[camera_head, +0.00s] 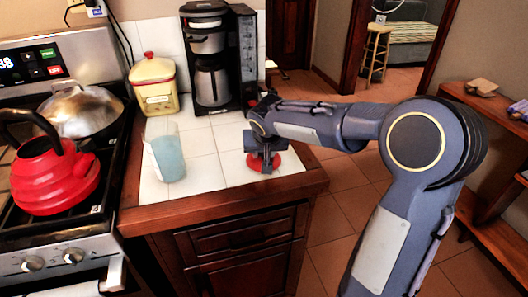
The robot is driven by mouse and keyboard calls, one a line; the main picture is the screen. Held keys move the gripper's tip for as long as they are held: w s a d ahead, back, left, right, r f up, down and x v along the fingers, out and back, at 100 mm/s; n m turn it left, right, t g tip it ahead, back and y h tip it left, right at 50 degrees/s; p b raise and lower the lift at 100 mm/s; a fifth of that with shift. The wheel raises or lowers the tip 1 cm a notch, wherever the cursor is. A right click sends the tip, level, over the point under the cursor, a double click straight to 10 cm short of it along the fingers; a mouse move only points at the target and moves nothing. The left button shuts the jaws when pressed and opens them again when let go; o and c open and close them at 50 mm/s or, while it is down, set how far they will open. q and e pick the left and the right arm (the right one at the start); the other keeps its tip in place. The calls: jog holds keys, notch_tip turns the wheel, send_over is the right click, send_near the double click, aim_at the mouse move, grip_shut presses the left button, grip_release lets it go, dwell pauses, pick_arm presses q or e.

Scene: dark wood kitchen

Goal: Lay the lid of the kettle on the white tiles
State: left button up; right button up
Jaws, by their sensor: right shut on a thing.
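The red kettle (52,182) stands on the stove at the left, its black handle arching over the top. The red lid (263,168) is at the right part of the white tiles (208,172), near the counter's wooden edge. My right gripper (262,158) points down and is shut on the lid, covering its middle. The lid looks level and at or just above the tile surface; I cannot tell whether it touches. My left gripper is not in view.
A translucent blue cup (165,152) stands on the tiles left of the lid. A yellow canister (154,84) and a black coffee maker (212,62) stand behind. A covered pan (82,110) sits on the stove. Tiles between cup and lid are clear.

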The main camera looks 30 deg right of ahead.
jog(key=shift+f, duration=0.2)
jog(key=o, duration=1)
jog(key=shift+r, duration=0.1)
